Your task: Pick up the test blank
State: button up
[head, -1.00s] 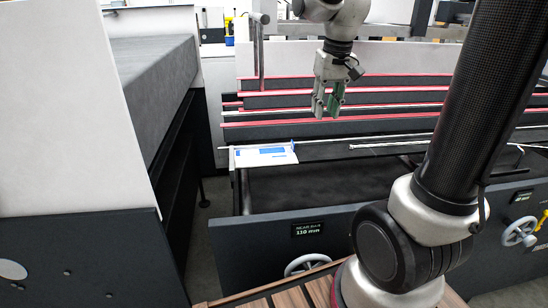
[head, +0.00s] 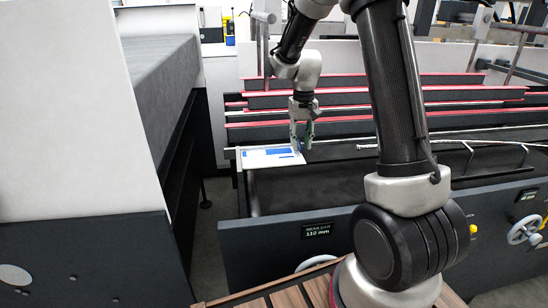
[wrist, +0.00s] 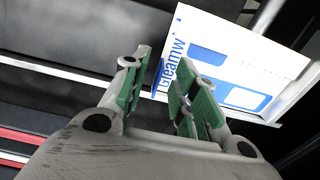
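The test blank (head: 268,157) is a flat white sheet with blue print, lying at the left end of the machine's dark bed. In the wrist view the blank (wrist: 236,65) shows blue lettering along its near edge. My gripper (head: 302,149) points down at the blank's right edge. In the wrist view my gripper (wrist: 155,85) is open, with green pads apart. The blank's lettered edge reaches between the fingers or just beyond them; I cannot tell whether they touch it.
Red-edged dark rails (head: 350,93) run behind the blank. A dark front panel (head: 290,235) with a "110 mm" display (head: 318,230) stands in front. A big white-and-grey machine body (head: 70,120) rises at left. A handwheel (head: 523,230) is at right.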

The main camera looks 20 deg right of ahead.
notch_tip(320, 180, down, 2)
jog(key=shift+c, duration=0.4)
grip_shut()
